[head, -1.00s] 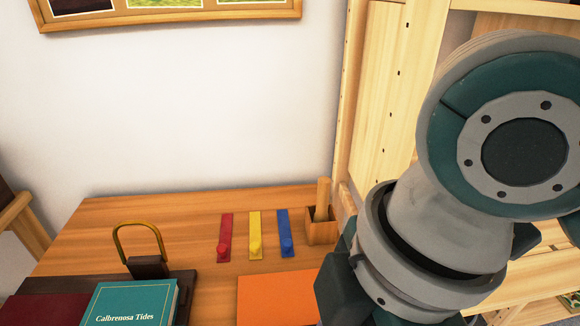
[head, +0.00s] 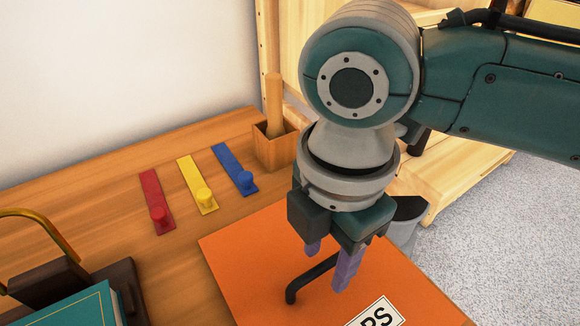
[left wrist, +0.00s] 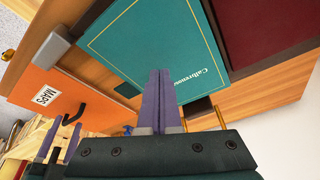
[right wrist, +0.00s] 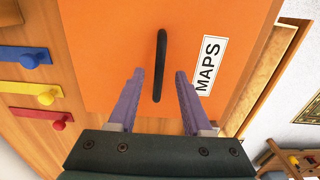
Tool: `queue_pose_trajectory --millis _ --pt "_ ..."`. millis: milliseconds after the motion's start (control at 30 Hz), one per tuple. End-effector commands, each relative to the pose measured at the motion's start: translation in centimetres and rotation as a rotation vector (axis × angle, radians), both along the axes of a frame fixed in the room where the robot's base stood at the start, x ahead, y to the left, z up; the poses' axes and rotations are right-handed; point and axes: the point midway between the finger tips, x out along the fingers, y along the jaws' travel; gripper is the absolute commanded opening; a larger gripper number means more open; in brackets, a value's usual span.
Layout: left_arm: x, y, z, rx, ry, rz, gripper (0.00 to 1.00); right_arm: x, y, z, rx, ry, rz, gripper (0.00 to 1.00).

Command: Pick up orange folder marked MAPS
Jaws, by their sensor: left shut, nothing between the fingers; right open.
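The orange folder (head: 250,262) lies flat on the wooden table, with a black handle (head: 312,278) and a white MAPS label (head: 378,315). It also shows in the right wrist view (right wrist: 110,35) and in the left wrist view (left wrist: 70,90). My right gripper (head: 328,268) is open above the folder. In the right wrist view its purple fingers (right wrist: 158,80) sit on either side of the handle's near end, as seen from above; whether they touch the folder I cannot tell. My left gripper (left wrist: 167,75) is shut and empty, over the teal book (left wrist: 150,40); it is outside the head view.
Red (head: 157,200), yellow (head: 197,185) and blue (head: 235,170) knobbed strips lie left of the folder. A wooden holder (head: 277,148) stands behind it. A teal book (head: 75,308) lies at lower left. A grey bin (head: 405,222) stands beyond the table edge.

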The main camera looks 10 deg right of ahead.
Motion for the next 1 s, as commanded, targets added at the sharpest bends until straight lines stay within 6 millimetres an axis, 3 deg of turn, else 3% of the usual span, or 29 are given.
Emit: queue_pose_trajectory --millis 33,133,433,867,1000 --pt "0.0 0.0 -0.8 0.001 0.0 0.0 0.0 0.1 -0.1 -1.3 -0.002 0.002 0.0 0.49" --pt "0.0 0.0 -1.1 0.001 0.0 0.0 0.0 0.0 -0.1 -2.4 -0.002 0.002 0.001 0.49" --pt "0.0 0.3 -1.1 0.008 0.0 -0.003 0.0 0.1 -0.1 -2.7 -0.001 -0.001 0.001 0.49" --pt "0.0 0.4 -1.1 0.013 0.0 -0.005 0.0 0.1 -0.1 -2.7 -0.001 0.0 0.001 0.01" --pt "0.0 0.4 -1.1 0.013 0.0 -0.004 0.0 0.1 -0.1 -2.7 -0.001 0.0 0.001 0.0"
